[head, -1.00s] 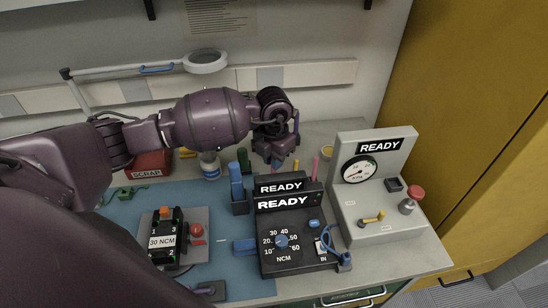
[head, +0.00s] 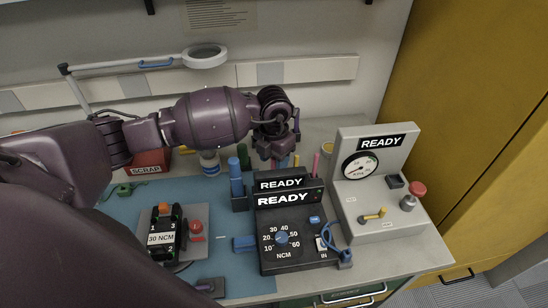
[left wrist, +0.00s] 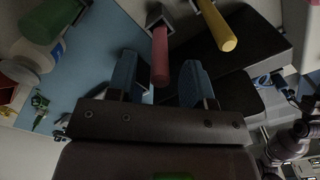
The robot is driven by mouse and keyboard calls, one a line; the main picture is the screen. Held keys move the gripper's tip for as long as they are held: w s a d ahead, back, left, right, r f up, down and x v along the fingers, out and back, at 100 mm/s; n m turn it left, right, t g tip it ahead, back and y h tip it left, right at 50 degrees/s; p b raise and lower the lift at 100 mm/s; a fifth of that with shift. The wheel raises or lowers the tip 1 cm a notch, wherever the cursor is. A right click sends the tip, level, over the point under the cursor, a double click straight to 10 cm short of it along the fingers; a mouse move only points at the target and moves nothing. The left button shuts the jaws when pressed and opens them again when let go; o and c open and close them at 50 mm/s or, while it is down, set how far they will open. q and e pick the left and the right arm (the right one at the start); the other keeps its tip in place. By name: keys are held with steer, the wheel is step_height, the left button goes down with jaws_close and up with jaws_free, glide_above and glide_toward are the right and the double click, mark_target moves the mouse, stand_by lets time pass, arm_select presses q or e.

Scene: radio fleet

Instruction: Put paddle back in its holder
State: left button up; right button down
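No object is plainly recognisable as the paddle, so I cannot tell which one it is. A blue upright piece (head: 236,178) stands in a dark block on the bench, and a flat blue piece (head: 245,243) lies beside the black READY unit. My left gripper (head: 276,150) is over the back of the bench, behind that unit. In the left wrist view its two blue fingers (left wrist: 159,82) are spread apart. A pink-red handle (left wrist: 160,56) shows between them, not visibly gripped. A yellow handle (left wrist: 217,27) is beside it. My right gripper is not in view.
The black READY unit (head: 295,222) and the grey gauge box (head: 380,185) stand right of the blue mat (head: 222,262). A small 30 NCM device (head: 163,238) sits on the mat. A red SCRAP bin (head: 148,161) and a lamp (head: 205,57) are at left.

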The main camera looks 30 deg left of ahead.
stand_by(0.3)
arm_select(q)
step_height(320, 180, up, 11)
stand_by(0.5)
steer(key=shift+f, duration=0.15)
stand_by(0.3)
